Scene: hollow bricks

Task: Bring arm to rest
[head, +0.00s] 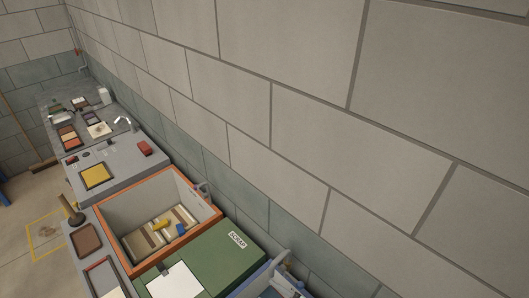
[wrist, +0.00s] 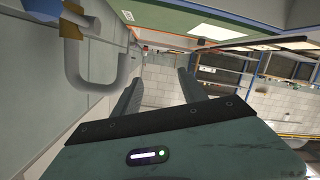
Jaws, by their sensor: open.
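My gripper (wrist: 158,92) shows in the wrist view, with two dark fingers spread apart. I see nothing between the fingers; behind the gap are a pale block wall and part of the room. The gripper and arm do not show clearly in the head view.
An orange-rimmed bin (head: 211,218) holds a yellow piece, a blue piece and striped boards. A green box (head: 222,258) labelled scrap stands beside it. Grey benches (head: 118,165) with small trays run along the block wall (head: 300,60). A grey curved handle (wrist: 98,75) is close left of my gripper.

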